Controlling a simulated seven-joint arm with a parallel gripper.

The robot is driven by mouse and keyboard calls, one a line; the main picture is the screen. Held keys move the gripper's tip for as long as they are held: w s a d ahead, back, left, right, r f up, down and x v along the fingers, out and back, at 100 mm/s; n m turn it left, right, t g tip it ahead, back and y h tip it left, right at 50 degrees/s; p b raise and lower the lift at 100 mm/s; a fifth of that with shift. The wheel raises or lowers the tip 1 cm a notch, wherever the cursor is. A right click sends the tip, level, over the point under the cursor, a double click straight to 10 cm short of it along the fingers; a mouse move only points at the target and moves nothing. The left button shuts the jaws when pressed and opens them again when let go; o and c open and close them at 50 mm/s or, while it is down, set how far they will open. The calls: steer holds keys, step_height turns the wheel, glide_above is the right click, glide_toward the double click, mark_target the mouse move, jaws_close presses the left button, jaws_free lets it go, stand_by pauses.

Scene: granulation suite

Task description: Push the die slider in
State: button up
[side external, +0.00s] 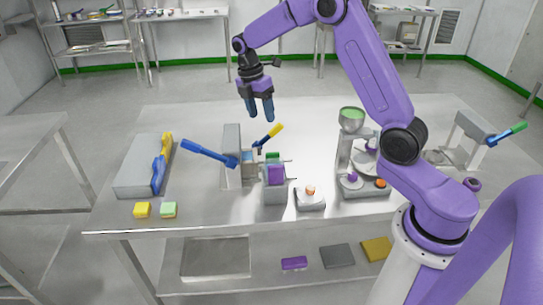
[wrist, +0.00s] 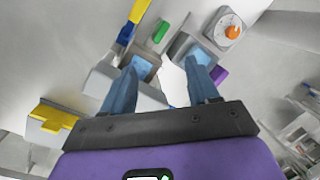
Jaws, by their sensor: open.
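My gripper (side external: 260,115) is open and empty, pointing down above the table behind a grey upright press-like stand (side external: 232,143). The stand has a long blue lever (side external: 208,152) toward the left and a yellow-ended lever (side external: 270,134) toward the right. Beside it is a grey box (side external: 274,195) with a purple block (side external: 276,174) and a green block (side external: 272,157). I cannot tell which part is the die slider. In the wrist view my open fingers (wrist: 163,70) hang over grey housings with pale blue faces (wrist: 142,66); contact is not visible.
A long grey box (side external: 135,170) with a yellow and blue handle stands at the left. A white dial unit with an orange knob (side external: 310,190) and a funnel device (side external: 352,120) stand to the right.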

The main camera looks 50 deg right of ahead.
mark_target(256, 162)
steer(key=f+n, duration=0.3)
steer(key=f, duration=0.3)
steer(key=s+d+f+n+t+y, duration=0.1)
steer(key=f+n, duration=0.2)
steer(key=f, duration=0.2)
steer(key=s+d+f+n, duration=0.1)
steer(key=f+n, duration=0.2)
steer(key=f, duration=0.3)
steer(key=shift+s+d+f+t, duration=0.2)
steer(key=shift+d+f+t, duration=0.1)
steer(key=shift+t, duration=0.1)
jaws_close()
steer(key=shift+w+a, duration=1.5)
steer(key=shift+a, duration=0.05)
jaws_free()
